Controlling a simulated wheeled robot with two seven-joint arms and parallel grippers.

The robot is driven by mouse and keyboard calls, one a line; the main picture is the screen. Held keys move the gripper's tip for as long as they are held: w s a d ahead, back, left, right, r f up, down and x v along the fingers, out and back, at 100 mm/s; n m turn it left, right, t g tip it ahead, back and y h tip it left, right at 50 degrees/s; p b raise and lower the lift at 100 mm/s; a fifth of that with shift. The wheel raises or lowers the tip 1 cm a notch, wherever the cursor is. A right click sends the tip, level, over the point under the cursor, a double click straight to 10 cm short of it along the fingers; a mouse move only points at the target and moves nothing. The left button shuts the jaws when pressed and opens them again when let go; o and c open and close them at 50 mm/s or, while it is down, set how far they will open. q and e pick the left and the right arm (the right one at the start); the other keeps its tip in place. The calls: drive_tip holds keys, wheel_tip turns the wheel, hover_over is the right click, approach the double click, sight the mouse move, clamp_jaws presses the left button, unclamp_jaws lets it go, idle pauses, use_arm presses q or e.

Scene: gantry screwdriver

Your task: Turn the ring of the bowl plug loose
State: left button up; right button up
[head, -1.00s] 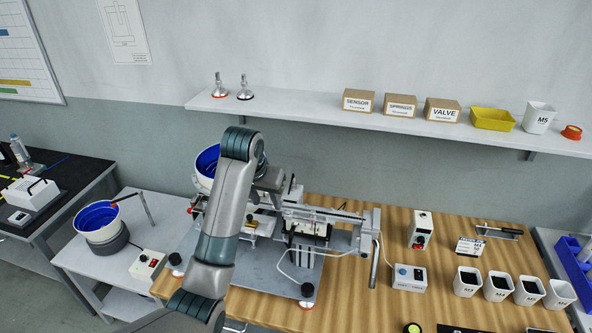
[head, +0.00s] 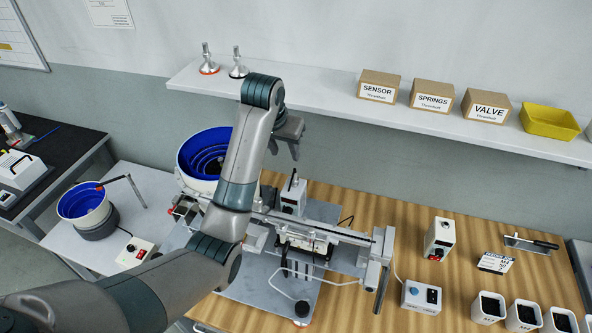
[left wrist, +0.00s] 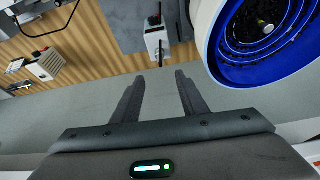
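The large feeder bowl (head: 188,180) has a white outside and blue stepped inside, and stands behind the gantry machine, partly hidden by my left arm. In the left wrist view the bowl (left wrist: 213,62) is at the top right. A small round pale part (left wrist: 265,27), possibly the plug, shows on its floor among dark bits; I cannot make out its ring. My left gripper (head: 294,150) is to the right of the bowl, apart from it. In the left wrist view its fingers (left wrist: 160,75) are spread with nothing between them. My right gripper is not in view.
A second blue-lined bowl (head: 84,204) stands on the white side table. The gantry machine (head: 320,232) fills the wooden table's left part. A wall shelf (head: 320,105) with boxes runs behind. A white control box (left wrist: 156,42) is ahead of the fingers.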

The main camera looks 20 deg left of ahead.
use_arm(q)
drive_tip(key=p, duration=0.2)
approach(294, 177)
drive_tip(key=x, duration=0.7)
drive_tip(key=shift+w+f, duration=0.15)
drive_tip(key=shift+f, duration=0.25)
drive_tip(key=shift+w+f, duration=0.25)
drive_tip(key=shift+f, duration=0.4)
clamp_jaws()
